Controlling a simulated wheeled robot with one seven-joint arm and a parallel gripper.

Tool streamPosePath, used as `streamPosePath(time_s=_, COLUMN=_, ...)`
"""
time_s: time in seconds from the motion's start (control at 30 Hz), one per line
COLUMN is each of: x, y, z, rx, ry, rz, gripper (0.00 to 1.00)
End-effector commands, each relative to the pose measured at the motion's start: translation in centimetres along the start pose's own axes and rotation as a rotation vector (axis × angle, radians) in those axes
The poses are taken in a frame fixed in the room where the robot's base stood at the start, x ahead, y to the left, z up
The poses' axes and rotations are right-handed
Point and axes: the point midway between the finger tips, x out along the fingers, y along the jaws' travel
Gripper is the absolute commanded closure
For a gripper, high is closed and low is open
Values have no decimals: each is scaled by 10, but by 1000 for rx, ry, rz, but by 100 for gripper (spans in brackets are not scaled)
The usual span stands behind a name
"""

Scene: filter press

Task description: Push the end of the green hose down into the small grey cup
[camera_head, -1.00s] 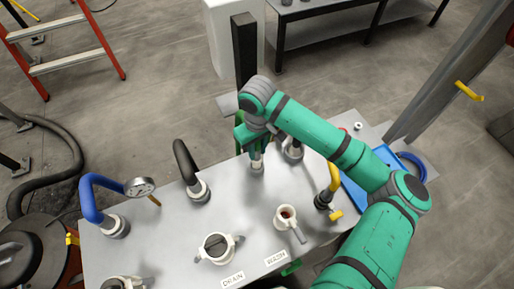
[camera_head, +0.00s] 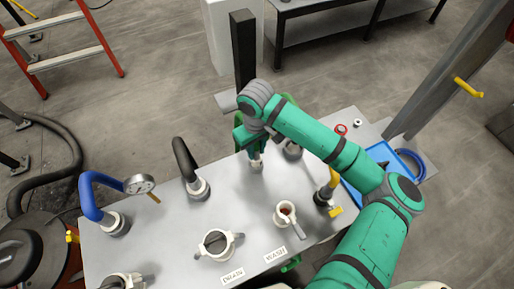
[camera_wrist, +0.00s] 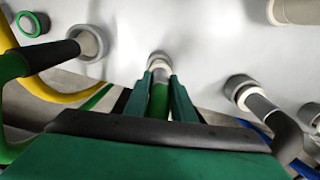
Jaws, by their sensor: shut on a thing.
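My gripper (camera_wrist: 160,88) is shut on the green hose (camera_wrist: 158,100), near its pale end. In the head view, my gripper (camera_head: 256,153) is over the back part of the metal table, with the pale hose end (camera_head: 256,165) below it. In the wrist view, the hose end points at the small grey cup (camera_wrist: 158,57), and the two overlap in line. I cannot tell how deep the end sits in the cup. In the head view the cup is mostly hidden by the hose end and gripper.
A yellow-handled valve (camera_head: 328,192) and a white cup-like fitting (camera_head: 286,214) stand to the right. A blue tray (camera_head: 362,190) lies at the table's right.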

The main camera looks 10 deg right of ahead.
Motion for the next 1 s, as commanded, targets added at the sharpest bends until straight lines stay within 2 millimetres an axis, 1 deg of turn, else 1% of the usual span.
streamPosePath(time_s=1.0, x=19, y=2, z=1, rx=4, ry=1, rz=0, gripper=100)
